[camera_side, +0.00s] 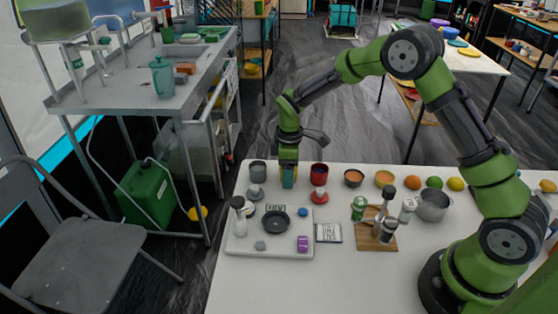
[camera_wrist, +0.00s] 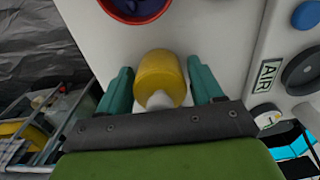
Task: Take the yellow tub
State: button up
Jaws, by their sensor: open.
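The yellow tub (camera_wrist: 160,72) stands on the white table between my gripper's two teal fingers in the wrist view. A pale rounded part shows at its near end. My gripper (camera_wrist: 161,78) is open, with one finger on each side of the tub; a narrow gap shows on both sides. In the side view my gripper (camera_side: 288,178) points down at the table's far edge, between a grey cup and a red cup. There the fingers hide most of the tub.
The grey cup (camera_side: 258,172) and red cup (camera_side: 319,174) stand close on either side. A white tray (camera_side: 236,246) with a dark pan (camera_side: 276,221) lies in front. A wooden board (camera_side: 366,242) with shakers and a metal pot (camera_side: 433,206) are farther right.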

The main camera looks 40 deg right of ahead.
jog(key=shift+c, duration=0.3)
jog(key=c, duration=0.5)
jog(key=shift+r, duration=4.55)
